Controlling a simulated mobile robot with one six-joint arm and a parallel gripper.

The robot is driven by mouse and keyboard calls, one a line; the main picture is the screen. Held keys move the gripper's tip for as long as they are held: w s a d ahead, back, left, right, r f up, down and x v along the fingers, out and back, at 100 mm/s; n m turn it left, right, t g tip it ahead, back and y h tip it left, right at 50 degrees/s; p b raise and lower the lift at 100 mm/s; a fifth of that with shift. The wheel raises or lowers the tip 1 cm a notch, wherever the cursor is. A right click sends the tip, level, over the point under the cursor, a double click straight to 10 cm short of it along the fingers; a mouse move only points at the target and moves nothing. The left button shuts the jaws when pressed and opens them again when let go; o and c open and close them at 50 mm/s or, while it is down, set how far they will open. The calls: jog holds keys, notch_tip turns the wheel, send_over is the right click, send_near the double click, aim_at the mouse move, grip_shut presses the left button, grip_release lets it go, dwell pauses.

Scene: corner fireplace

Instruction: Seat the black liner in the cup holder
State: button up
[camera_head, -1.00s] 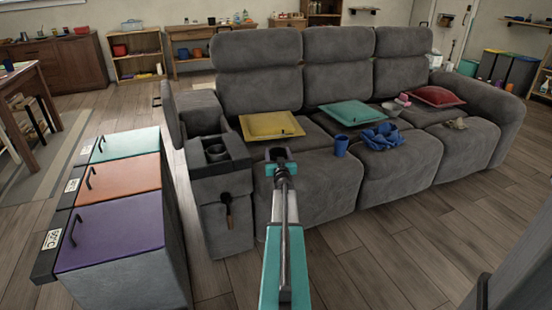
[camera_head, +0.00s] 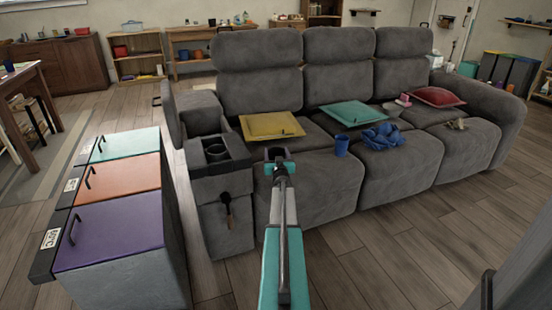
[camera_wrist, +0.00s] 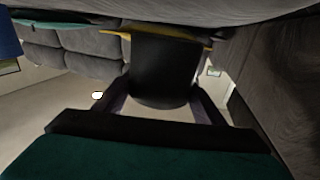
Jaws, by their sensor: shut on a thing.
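The black liner (camera_wrist: 162,72) is a dark, cup-like cylinder between the two fingers of my gripper (camera_wrist: 165,98) in the wrist view. My gripper is shut on it. In the head view the liner (camera_head: 275,153) is small and dark at the arm's far end, in front of the sofa's left seat. The cup holder (camera_head: 216,151) is a round dark opening in the grey console at the sofa's left end. The held liner is to the right of this opening and apart from it. My arm hides part of the seat front.
A wooden-handled tool (camera_head: 228,208) hangs on the console's front. Coloured-lid bins (camera_head: 110,230) stand left. Floor (camera_head: 390,260) is clear in front.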

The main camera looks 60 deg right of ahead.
jog(key=shift+f, duration=0.75)
jog(key=shift+f, duration=0.25)
jog(key=o, duration=1.1)
jog(key=shift+c, duration=0.2)
jog(key=shift+b, duration=0.35)
jog(key=shift+r+p+v, duration=0.1)
jog(key=shift+p+v, duration=0.3)
jog(key=shift+v, duration=1.3)
jog(key=shift+r+p+v, duration=0.15)
jog(key=shift+p+v, duration=0.25)
jog(key=shift+v, duration=1.3)
jog(key=v, duration=0.7)
jog(key=shift+p, duration=0.4)
